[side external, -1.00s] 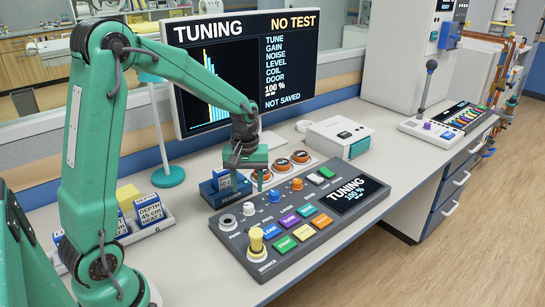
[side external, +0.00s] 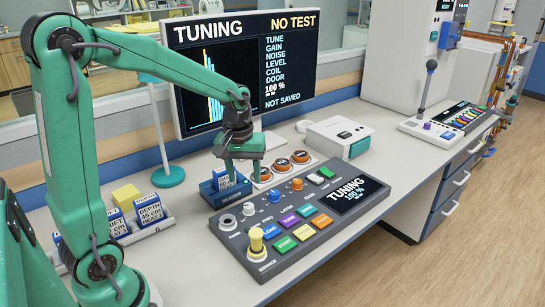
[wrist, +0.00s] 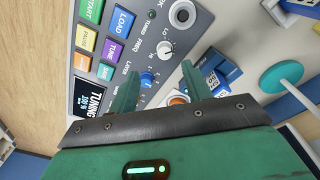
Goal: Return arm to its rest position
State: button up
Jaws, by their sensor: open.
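My gripper (side external: 240,172) hangs at the end of the green arm, above the back left part of the control panel and beside the blue card holder. In the wrist view my gripper (wrist: 160,86) has its two green fingers apart with nothing held between them. The grey control panel (side external: 285,250) carries knobs, coloured buttons and a small screen reading TUNING 100 %. It also shows in the wrist view (wrist: 140,60), under the fingers. A card stands in the blue card holder (side external: 222,192).
The monitor (side external: 245,70) reads TUNING, NO TEST and NOT SAVED. Orange round knobs (side external: 281,166) and a white box (side external: 338,136) stand behind the panel. The counter right of the panel (side external: 400,170) is clear.

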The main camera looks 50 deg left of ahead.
jog(key=s+d+r+m+t, duration=0.2)
jog(key=s+d+r+m, duration=0.1)
jog(key=s, duration=0.4)
jog(key=s+d+r+m+t, duration=0.2)
jog(key=s+d+r+m, duration=0.2)
jog(key=s, duration=0.3)
jog(key=shift+s+d+r+m+t, duration=0.2)
jog(key=shift+r+m+t, duration=0.1)
jog(key=shift+r+m, duration=0.45)
jog(key=shift+f, duration=0.1)
dwell(0.7)
